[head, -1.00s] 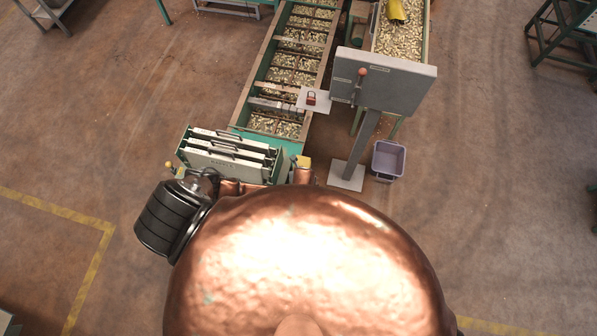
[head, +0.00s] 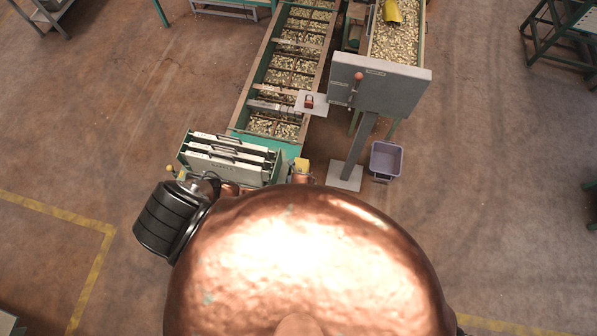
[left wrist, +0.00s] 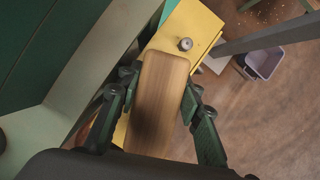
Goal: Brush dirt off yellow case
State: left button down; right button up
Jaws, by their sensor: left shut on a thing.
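The yellow case (left wrist: 183,28) is in the left wrist view, with a small grey knob (left wrist: 185,44) on its face. A small part of the yellow case (head: 302,165) shows in the head view beside the green hopper end. My left gripper (left wrist: 162,90) is shut on a wooden block-shaped brush (left wrist: 160,95), one finger on each side. The brush lies over the lower part of the case and hides it. I cannot tell whether its bristles touch the case. Pale specks show near the case's right edge. My right gripper is not in view.
A grey panel (head: 380,85) with a red-knobbed lever stands on a post to the right. A purple bin (head: 386,160) is on the floor beside the post. A nut-filled conveyor (head: 285,65) runs behind. Open floor lies right.

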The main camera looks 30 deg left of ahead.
pick_arm(q)
jog(key=shift+s+d+f, duration=0.1)
jog(key=shift+s+d, duration=0.25)
jog(key=shift+s, duration=1)
jog(key=shift+s+d+f, duration=0.15)
jog(key=shift+s+d, duration=0.2)
jog(key=shift+s, duration=0.95)
jog(key=shift+s+d+f, duration=0.1)
jog(key=shift+s+d, duration=0.25)
jog(key=shift+s, duration=1)
jog(key=shift+r, duration=3.05)
jog(key=shift+r, duration=0.1)
jog(key=shift+r, duration=1.4)
